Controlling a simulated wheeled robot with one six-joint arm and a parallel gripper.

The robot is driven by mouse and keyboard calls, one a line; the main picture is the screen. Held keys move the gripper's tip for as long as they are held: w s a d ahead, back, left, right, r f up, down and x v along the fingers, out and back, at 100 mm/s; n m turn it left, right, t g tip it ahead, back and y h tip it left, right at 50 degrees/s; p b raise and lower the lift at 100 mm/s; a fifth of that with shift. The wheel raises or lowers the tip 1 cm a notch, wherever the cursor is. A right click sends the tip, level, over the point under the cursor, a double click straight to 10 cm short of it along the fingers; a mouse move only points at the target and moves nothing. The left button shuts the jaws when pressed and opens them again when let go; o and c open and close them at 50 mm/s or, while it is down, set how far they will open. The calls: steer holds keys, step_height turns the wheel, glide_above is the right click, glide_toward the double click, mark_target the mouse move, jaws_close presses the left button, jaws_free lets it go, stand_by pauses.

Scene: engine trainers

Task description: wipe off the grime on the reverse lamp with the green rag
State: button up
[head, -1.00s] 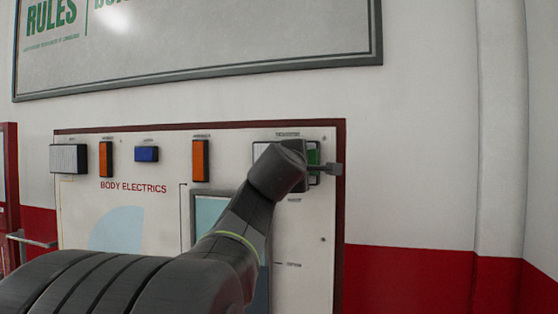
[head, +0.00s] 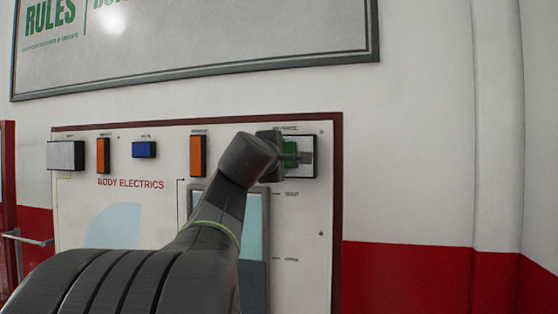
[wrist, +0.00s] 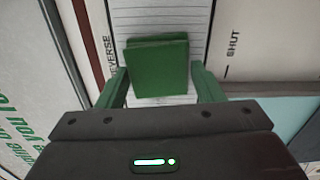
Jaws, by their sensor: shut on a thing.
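The reverse lamp (head: 309,171) is a pale ribbed rectangle at the board's upper right. In the wrist view its lined white lens (wrist: 150,18) shows beyond the rag, beside the word REVERSE. My gripper (wrist: 158,72) is shut on the green rag (wrist: 160,68), a folded pad between its two fingers. In the head view the rag (head: 289,152) is over the middle of the lamp, and my wrist covers the lamp's left part. I cannot tell whether the rag touches the lens. No grime is clear on the visible lens; the part behind the rag is hidden.
The body electrics board (head: 300,235) also carries two orange lamps (head: 198,156) (head: 103,156), a blue lamp (head: 144,149) and another pale lamp (head: 65,155). A framed rules board (head: 230,45) hangs above. The wall to the right is clear.

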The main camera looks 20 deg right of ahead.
steer(key=w+a+b, duration=0.1)
steer(key=w+a, duration=0.3)
steer(key=a, duration=0.1)
steer(key=shift+a+b, duration=0.35)
stand_by(0.3)
steer(key=shift+s, duration=0.15)
steer(key=shift+b+v, duration=0.95)
steer(key=shift+v, duration=1.95)
steer(key=shift+a, duration=0.1)
steer(key=v, duration=0.3)
steer(key=shift+b, duration=0.4)
